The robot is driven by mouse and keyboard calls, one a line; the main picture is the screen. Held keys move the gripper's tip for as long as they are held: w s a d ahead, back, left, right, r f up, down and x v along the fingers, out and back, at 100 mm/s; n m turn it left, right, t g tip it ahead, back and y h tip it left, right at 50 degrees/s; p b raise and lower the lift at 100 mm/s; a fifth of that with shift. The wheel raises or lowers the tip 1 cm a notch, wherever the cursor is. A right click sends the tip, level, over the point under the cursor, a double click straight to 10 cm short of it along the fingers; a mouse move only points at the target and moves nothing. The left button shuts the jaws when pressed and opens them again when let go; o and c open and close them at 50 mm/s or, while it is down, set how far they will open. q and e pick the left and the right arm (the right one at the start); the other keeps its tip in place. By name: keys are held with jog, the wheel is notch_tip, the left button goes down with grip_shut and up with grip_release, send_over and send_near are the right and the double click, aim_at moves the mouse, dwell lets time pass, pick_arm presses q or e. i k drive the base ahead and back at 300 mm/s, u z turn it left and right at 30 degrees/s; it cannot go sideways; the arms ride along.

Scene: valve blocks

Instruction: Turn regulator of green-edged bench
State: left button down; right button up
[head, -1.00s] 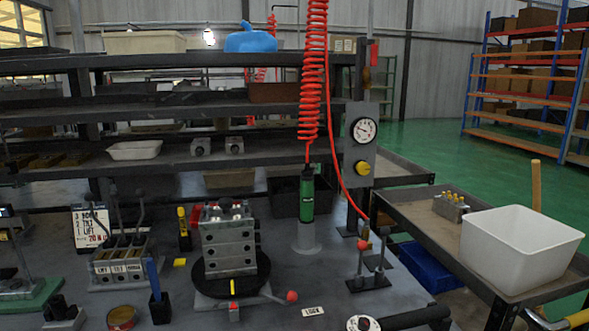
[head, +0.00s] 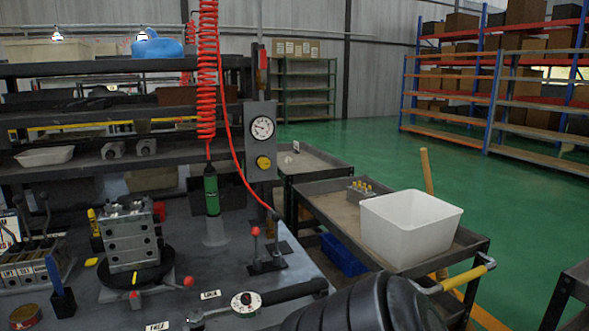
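A grey regulator panel (head: 260,115) stands at the right end of the bench's shelf rack. It carries a round white gauge (head: 262,128) and, below it, a yellow knob (head: 263,162). A red hose runs from near the panel down to the bench top. The grey bench (head: 185,225) is in front of me, and I see no green edge on the part in view. Neither gripper shows. A dark ribbed shape at the bottom, probably my arm, covers part of the bench's front right corner.
A valve block (head: 130,237) sits on a black turntable. A red coiled hose (head: 207,70) hangs with a green tool (head: 211,190). A dial wrench (head: 246,303) lies at the front. A cart with a white bin (head: 408,230) stands to the right. Green floor is clear beyond.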

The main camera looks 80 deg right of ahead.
aim_at(264, 163)
jog(key=k, duration=0.35)
jog(key=z, duration=1.25)
